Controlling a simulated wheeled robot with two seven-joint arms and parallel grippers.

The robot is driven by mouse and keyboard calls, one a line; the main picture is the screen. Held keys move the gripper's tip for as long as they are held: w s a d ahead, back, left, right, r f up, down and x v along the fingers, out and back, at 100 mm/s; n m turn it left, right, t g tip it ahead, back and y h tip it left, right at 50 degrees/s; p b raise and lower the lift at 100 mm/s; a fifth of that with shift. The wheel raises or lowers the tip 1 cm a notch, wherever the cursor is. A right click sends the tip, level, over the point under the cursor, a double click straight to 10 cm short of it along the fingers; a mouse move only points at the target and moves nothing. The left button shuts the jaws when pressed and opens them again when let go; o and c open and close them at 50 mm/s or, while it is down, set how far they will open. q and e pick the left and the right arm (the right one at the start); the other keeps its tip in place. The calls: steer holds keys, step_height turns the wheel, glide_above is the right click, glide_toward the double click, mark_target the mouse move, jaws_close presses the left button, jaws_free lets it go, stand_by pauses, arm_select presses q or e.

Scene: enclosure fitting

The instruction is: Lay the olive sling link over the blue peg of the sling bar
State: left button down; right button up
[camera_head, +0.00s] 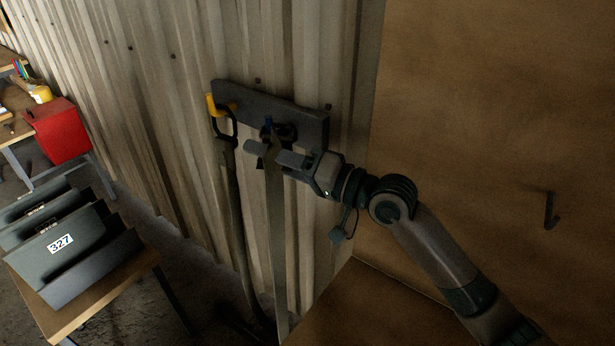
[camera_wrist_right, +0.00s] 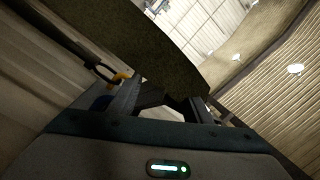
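The dark grey sling bar (camera_head: 285,108) is fixed to the corrugated wall. My right gripper is closed around the olive sling link (camera_head: 270,154), mostly hidden between the fingers. An olive-dark strap (camera_wrist_right: 150,40) crosses close before the wrist camera, and a strap hangs below the gripper in the head view (camera_head: 276,230). I cannot tell whether the link surrounds the blue peg. My left gripper is not in view.
A yellow peg (camera_head: 211,104) at the bar's left end carries a dark link with another strap (camera_head: 234,200) hanging close by. A brown panel with a hook (camera_head: 551,210) stands right. A red box (camera_head: 62,130) and grey bins (camera_head: 75,250) stand left.

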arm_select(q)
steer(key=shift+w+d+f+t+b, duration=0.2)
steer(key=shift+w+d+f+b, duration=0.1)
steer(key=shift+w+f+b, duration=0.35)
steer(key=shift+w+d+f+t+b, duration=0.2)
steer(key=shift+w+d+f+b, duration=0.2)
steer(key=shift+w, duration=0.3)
arm_select(e)
steer(key=v, duration=0.8)
steer(key=shift+d, duration=0.2)
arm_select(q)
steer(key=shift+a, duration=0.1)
arm_select(e)
steer(key=shift+s+f, duration=0.1)
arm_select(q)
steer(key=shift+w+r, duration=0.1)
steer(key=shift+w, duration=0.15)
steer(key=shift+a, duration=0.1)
